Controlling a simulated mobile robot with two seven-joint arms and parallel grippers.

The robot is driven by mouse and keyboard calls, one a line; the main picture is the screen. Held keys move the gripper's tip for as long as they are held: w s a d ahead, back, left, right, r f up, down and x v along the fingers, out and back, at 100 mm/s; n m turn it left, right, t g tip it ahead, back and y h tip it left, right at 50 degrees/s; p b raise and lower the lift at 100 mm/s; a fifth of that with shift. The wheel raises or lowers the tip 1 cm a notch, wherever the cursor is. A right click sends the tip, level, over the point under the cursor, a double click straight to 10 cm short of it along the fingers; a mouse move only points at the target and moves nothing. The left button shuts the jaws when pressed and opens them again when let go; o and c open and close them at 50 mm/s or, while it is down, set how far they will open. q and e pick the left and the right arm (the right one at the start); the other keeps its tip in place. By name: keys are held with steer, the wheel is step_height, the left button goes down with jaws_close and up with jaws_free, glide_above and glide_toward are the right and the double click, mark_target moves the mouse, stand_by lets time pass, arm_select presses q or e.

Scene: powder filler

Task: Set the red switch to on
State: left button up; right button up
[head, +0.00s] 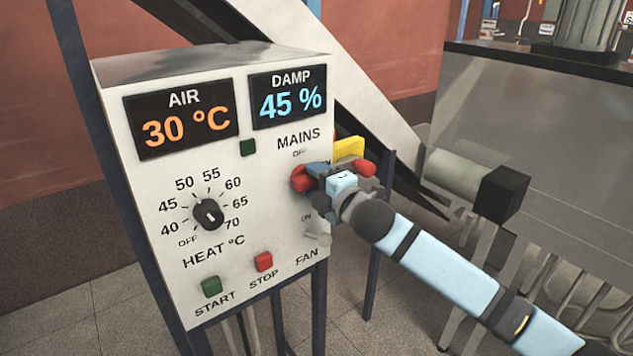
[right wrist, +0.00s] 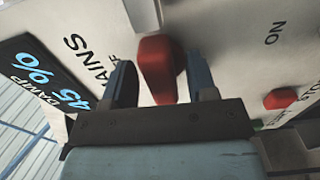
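The red switch (head: 300,179) is a red handle on the front of the white control box, under the word MAINS. It also shows in the right wrist view (right wrist: 158,68), between my two fingers. My right gripper (head: 318,173) is at the switch with its fingers on either side of it. In the right wrist view my right gripper (right wrist: 162,88) is open, with a clear gap on the left of the handle; the right finger is close to it, and contact cannot be told. The OFF mark shows above the switch; the ON mark is largely hidden. My left gripper is not in view.
The white control box (head: 180,275) carries a heat dial (head: 209,213), a green start button (head: 211,287), a red stop button (head: 264,262) and a fan switch (head: 318,239) just below my gripper. A yellow part (head: 349,149) with a red piece sits behind my gripper.

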steer(key=b+v, duration=0.3)
steer(key=v, duration=1.1)
steer(key=shift+b, duration=0.3)
